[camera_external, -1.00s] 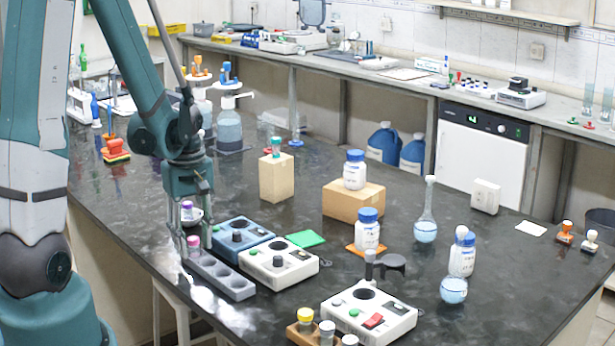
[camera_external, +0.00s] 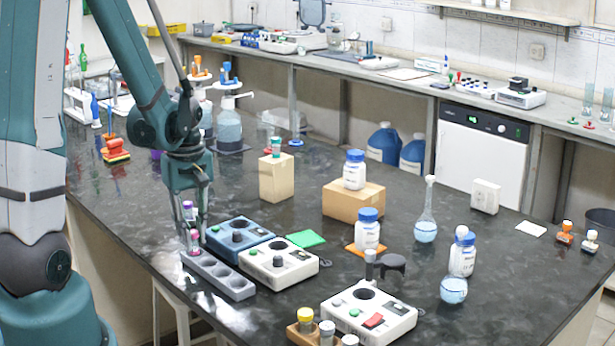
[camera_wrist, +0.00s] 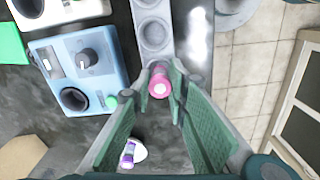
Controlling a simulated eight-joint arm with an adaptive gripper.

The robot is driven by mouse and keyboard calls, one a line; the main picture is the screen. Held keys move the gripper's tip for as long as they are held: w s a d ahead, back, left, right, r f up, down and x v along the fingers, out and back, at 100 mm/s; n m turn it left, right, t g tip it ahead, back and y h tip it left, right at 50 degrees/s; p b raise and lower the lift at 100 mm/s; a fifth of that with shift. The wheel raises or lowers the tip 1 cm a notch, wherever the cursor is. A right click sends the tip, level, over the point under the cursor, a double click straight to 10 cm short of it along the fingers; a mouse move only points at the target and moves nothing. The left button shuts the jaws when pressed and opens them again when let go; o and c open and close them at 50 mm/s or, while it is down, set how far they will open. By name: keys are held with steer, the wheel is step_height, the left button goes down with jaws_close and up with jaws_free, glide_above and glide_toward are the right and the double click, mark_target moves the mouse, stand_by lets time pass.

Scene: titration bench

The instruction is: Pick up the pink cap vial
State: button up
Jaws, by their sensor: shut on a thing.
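The pink cap vial (camera_external: 194,236) is at the far left end of the grey rack (camera_external: 232,281). Its pink cap (camera_wrist: 159,88) shows between the fingers in the wrist view. My gripper (camera_external: 193,246) points down over that end of the rack and is shut on the pink cap vial. In the wrist view, the two fingers of my gripper (camera_wrist: 160,98) press on it from both sides. The vial's lower part is hidden by the fingers and the rack. I cannot tell whether it has left its hole.
A purple cap vial (camera_external: 188,207) stands in a small white holder just behind my gripper. The table's front edge runs close along the rack's left.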

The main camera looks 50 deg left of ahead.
mark_target(193, 232)
steer(key=shift+r+p, duration=0.55)
steer(key=shift+r, duration=3.6)
